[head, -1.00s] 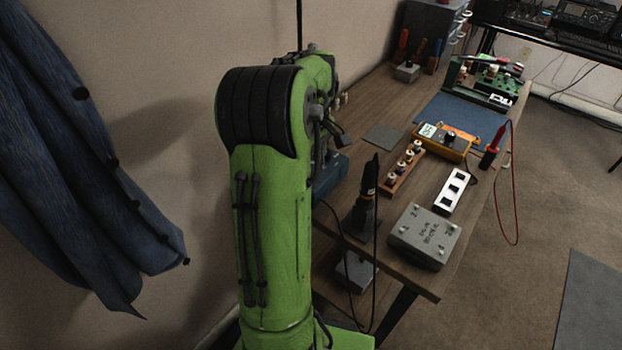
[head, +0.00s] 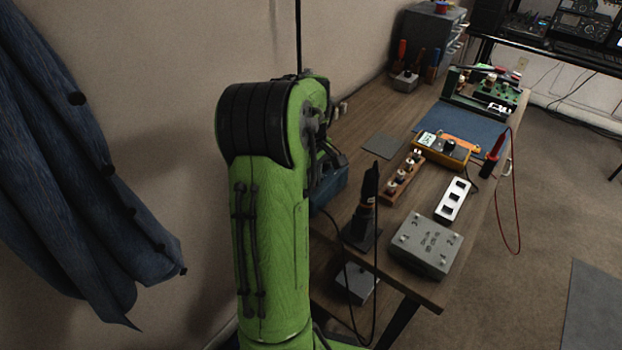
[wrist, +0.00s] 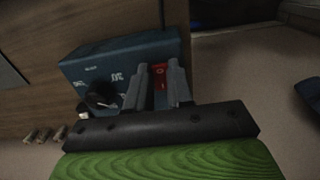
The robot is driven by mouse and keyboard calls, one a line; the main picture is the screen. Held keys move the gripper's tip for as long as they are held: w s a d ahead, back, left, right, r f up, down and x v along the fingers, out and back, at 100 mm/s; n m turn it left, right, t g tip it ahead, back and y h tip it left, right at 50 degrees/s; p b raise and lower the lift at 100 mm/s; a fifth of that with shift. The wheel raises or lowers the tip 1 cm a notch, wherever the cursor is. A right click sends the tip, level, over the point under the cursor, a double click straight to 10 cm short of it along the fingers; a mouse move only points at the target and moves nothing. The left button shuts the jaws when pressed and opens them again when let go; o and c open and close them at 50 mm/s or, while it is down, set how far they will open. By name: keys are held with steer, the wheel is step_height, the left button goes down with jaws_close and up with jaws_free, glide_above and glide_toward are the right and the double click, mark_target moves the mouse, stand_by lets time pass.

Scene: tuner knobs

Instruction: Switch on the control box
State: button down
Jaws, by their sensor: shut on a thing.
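The control box (wrist: 82,69) is a blue box with white markings, a round black knob (wrist: 101,95) and a red switch (wrist: 159,74). In the wrist view my gripper (wrist: 158,72) is at the box face, with one grey finger on each side of the red switch. It is shut on the red switch. The fingers partly cover the switch, and I cannot tell its position.
The box is on a wooden bench (head: 375,112) near the wall. To its right are a black tool in a stand (head: 362,215), a rack of spools (head: 403,178), a grey numbered box (head: 425,247) and an orange device (head: 447,149). A blue jacket (head: 85,170) hangs at left.

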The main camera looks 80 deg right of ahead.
steer(key=shift+w+r+g+y+p, duration=0.2)
steer(key=shift+r+g+y+p, duration=0.25)
steer(key=shift+p, duration=0.75)
steer(key=shift+d+f+g+p, duration=0.1)
steer(key=shift+f+g+p, duration=0.2)
steer(key=shift+g+p, duration=0.25)
steer(key=c, duration=1)
jaws_free()
steer(key=p+v, duration=0.5)
steer(key=v, duration=1)
steer(key=shift+r+p, duration=0.3)
steer(key=shift+r, duration=0.05)
